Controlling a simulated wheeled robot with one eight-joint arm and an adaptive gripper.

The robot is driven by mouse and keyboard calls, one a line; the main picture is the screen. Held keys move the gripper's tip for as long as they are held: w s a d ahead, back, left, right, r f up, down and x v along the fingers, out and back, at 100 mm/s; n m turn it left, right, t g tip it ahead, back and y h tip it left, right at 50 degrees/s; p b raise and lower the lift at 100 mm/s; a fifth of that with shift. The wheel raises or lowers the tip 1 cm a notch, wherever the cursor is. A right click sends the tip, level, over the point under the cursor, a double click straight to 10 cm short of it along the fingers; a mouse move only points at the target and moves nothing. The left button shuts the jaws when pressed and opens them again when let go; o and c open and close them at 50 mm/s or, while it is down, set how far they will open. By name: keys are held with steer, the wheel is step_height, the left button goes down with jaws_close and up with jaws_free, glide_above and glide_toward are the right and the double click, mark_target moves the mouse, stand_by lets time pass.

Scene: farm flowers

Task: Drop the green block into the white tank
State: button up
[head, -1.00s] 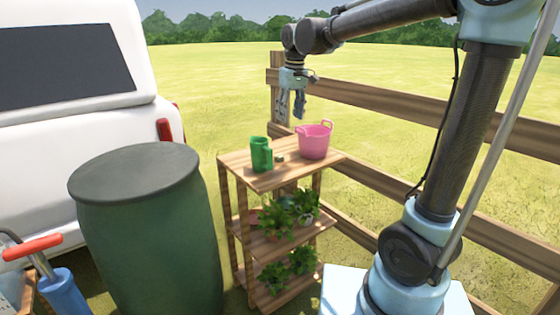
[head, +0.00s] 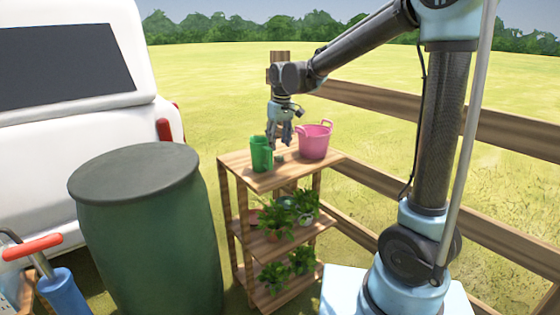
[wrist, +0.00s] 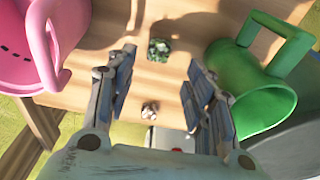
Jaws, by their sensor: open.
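A small mottled dark-green lump (wrist: 159,50), the likeliest green block, sits on the wooden shelf's top board. It is small in the head view (head: 279,158), just below the fingers. My gripper (head: 279,146) points down over the board, between a green jug and a pink bucket. In the wrist view my gripper (wrist: 161,62) is open, its fingers apart and the lump ahead between their tips; nothing is held. I cannot make out a white tank for certain; a whitish object (wrist: 168,138) is partly hidden past the board's edge.
The green jug (head: 261,154) stands close left of the fingers, the pink bucket (head: 315,141) to the right. A small pale-brown lump (wrist: 149,109) lies on the board (head: 240,160). Potted plants (head: 290,212) fill lower shelves. A dark green barrel (head: 145,235), white vehicle (head: 70,120) and fence (head: 400,110) surround it.

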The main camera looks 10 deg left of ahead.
mark_target(279, 155)
steer(key=shift+w+d+f, duration=0.1)
steer(key=shift+w+f, duration=0.05)
steer(key=shift+f, duration=2.75)
steer(key=c, duration=1)
steer(key=shift+r, duration=0.1)
steer(key=shift+c, duration=0.2)
